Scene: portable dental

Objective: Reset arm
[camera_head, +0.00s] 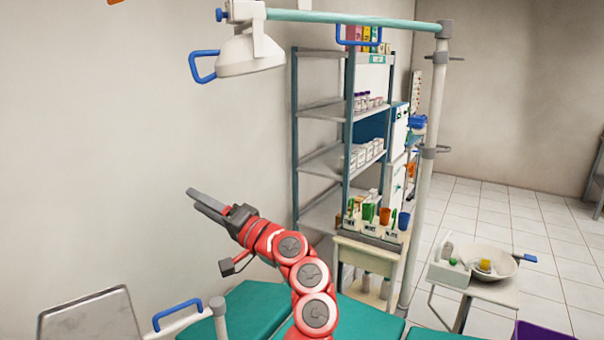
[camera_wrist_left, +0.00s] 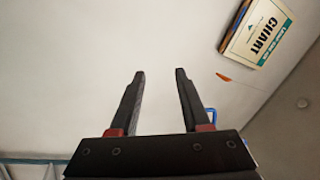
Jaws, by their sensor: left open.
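My left gripper (camera_head: 207,203) is on a red arm raised above the green dental couch (camera_head: 250,305) in the head view. Its fingers point up and left toward the bare wall. In the left wrist view the two dark fingers (camera_wrist_left: 158,75) stand apart with nothing between them, so it is open and empty. My right gripper is not in view.
A lamp (camera_head: 250,52) hangs from a green overhead bar. A shelf rack (camera_head: 318,112) stands behind, with a small table of labelled bins (camera_head: 372,240). A side table (camera_head: 475,282) holds a basin (camera_head: 487,262). A chart box (camera_wrist_left: 256,33) shows in the left wrist view.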

